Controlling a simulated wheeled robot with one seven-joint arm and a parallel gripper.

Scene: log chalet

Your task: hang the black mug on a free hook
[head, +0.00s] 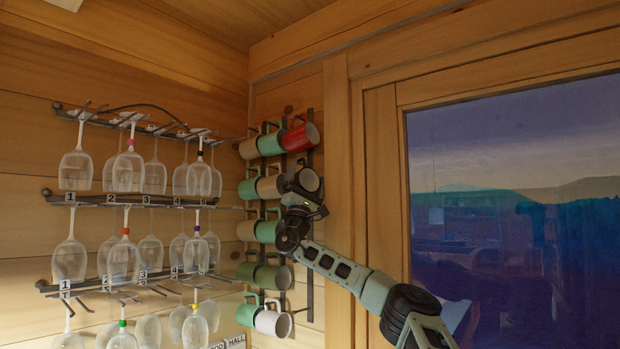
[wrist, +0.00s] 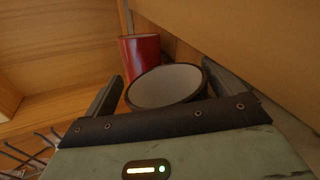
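The black mug (head: 308,181) is at the right end of the second row of the mug rack, just below the red mug (head: 300,138). In the wrist view the black mug (wrist: 166,87) shows its dark rim and pale inside, with its mouth toward the camera. My gripper (head: 299,190) is at the rack with one finger on each side of the mug; the fingers (wrist: 165,90) appear closed on its body. The mug's handle and any hook behind it are hidden, so I cannot tell whether it touches a hook.
The rack (head: 310,245) on the wood wall holds several green, cream and tan mugs in rows. The red mug (wrist: 141,60) is close behind in the wrist view. Wine glasses (head: 128,171) hang on rails at left. A window (head: 510,200) fills the right.

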